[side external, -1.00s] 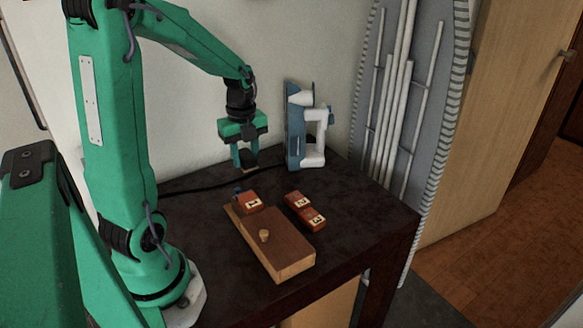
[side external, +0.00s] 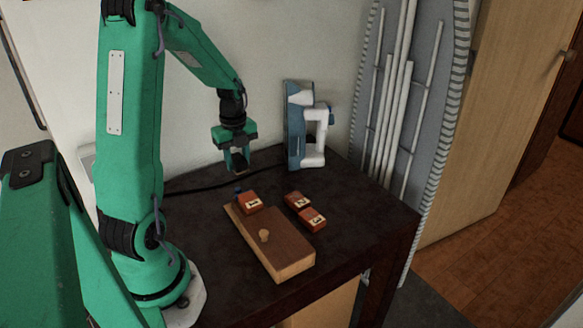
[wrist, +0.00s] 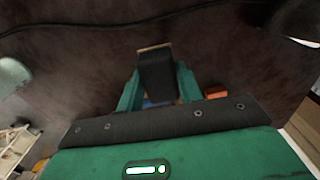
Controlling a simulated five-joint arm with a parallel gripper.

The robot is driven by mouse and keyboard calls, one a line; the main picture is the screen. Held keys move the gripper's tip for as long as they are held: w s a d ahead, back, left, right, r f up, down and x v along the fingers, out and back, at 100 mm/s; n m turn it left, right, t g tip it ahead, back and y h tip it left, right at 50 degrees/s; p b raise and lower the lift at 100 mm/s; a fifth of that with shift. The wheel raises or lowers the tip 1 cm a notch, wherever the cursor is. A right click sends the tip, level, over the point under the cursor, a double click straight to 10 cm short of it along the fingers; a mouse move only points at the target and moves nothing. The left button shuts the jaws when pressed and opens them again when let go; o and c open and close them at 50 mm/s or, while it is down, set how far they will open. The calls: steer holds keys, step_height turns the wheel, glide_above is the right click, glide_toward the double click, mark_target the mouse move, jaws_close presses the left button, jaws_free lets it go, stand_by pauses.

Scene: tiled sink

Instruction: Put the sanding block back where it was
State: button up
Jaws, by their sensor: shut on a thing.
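The sanding block (side external: 240,167) is dark with a thin tan edge. My gripper (side external: 237,160) is shut on it and holds it above the back left part of the dark table (side external: 355,205), left of the upright iron. In the wrist view the block (wrist: 156,72) sits between the two green fingers of my gripper (wrist: 159,88), its dark face towards the camera and its tan edge at the far end. Whether the block touches the table is hard to tell, but it looks raised.
A wooden board with a knob (side external: 285,245) lies at the front, a red labelled block (side external: 250,203) at its far end. Two more red blocks (side external: 312,218) lie to its right. The blue-white iron (side external: 296,140) stands behind. A black cord (wrist: 90,25) runs along the back.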

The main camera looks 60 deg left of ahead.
glide_above(228, 181)
step_height(228, 181, down, 4)
steer(key=shift+s+r, duration=0.1)
steer(key=shift+r, duration=0.05)
steer(key=shift+f, duration=2)
steer(key=shift+f, duration=0.15)
steer(key=o, duration=1)
steer(key=shift+d+r, duration=0.1)
steer(key=shift+r, duration=6.05)
